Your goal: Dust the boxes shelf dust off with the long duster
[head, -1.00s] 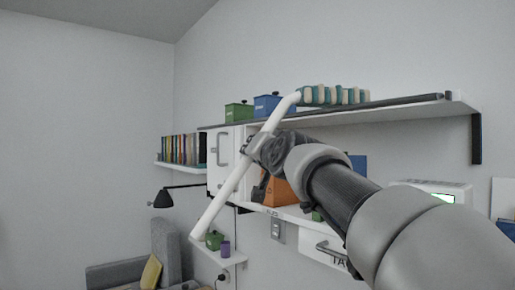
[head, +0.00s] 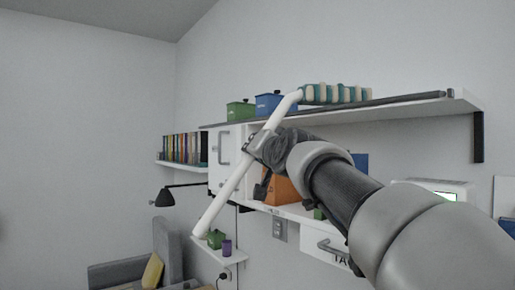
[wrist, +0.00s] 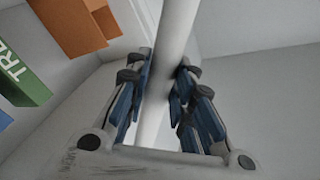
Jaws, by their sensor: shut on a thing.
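The long duster (head: 243,175) has a white bent handle and a teal and cream striped head (head: 336,94). My gripper (wrist: 160,85) is shut on the white handle, which runs up between its blue-padded fingers in the wrist view. The duster head lies along the upper boxes shelf (head: 405,108), right of the boxes; I cannot tell whether it touches the surface. A green box (head: 240,109) and a blue box (head: 275,103) stand on this shelf at its left. A dark strip lies along the shelf top. No dust can be made out.
Below are a white cabinet (head: 224,161), an orange box (head: 282,190) and a white device (head: 440,190) at the right. A black lamp (head: 165,198) and a small low shelf (head: 222,255) with a green pot are at the left. Open air lies left of the desk.

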